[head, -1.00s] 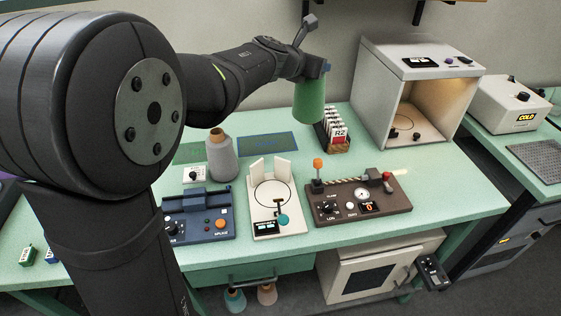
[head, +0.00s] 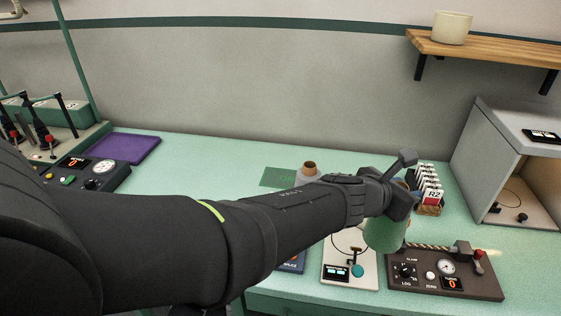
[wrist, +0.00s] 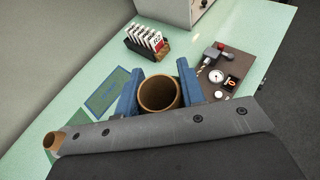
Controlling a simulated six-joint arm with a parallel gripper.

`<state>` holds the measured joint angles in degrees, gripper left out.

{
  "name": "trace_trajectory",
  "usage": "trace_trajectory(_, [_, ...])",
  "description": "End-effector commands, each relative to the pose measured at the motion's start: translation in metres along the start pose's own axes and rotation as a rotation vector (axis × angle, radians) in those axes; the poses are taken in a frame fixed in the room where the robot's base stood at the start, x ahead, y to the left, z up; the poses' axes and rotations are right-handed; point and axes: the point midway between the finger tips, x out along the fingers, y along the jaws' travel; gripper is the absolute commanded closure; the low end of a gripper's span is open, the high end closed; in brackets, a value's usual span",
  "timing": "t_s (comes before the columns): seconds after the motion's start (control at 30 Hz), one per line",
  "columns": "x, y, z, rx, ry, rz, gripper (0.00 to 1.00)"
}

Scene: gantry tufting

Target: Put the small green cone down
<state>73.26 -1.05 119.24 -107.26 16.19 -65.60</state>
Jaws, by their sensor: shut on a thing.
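The small green cone (head: 385,233) is held by my gripper (head: 400,203). In the wrist view I look down into the cone's brown tube (wrist: 158,93), with the blue jaws of my gripper (wrist: 158,88) closed on either side of it. In the head view the cone hangs roughly upright in front of the white plate device (head: 349,268) and the brown gauge panel's left end. I cannot tell how far its base is above the bench (head: 180,170).
A grey cone (head: 308,170) stands behind my forearm. A rack of white cards (head: 428,190) is behind the gripper. The brown gauge panel (head: 445,282) lies right and the grey booth (head: 510,165) farther right. A blue-outlined mat (wrist: 108,97) shows left of the cone.

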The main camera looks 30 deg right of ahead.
Motion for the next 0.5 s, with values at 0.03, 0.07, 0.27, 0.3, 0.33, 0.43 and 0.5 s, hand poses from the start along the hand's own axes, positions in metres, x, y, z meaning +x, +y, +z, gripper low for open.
trace_trajectory(0.03, [0.004, 0.012, -0.006, -0.005, 0.003, 0.006, 1.0])
trace_trajectory(0.07, [0.006, 0.018, -0.009, -0.006, 0.004, 0.006, 1.0])
trace_trajectory(0.27, [0.022, 0.059, -0.03, -0.006, 0.003, 0.005, 1.0])
trace_trajectory(0.3, [0.025, 0.067, -0.033, -0.006, 0.002, 0.005, 1.0])
trace_trajectory(0.33, [0.026, 0.072, -0.036, -0.005, 0.002, 0.005, 1.0])
trace_trajectory(0.43, [0.032, 0.086, -0.042, -0.003, 0.0, 0.003, 1.0])
trace_trajectory(0.5, [0.034, 0.091, -0.045, -0.003, 0.0, 0.002, 1.0])
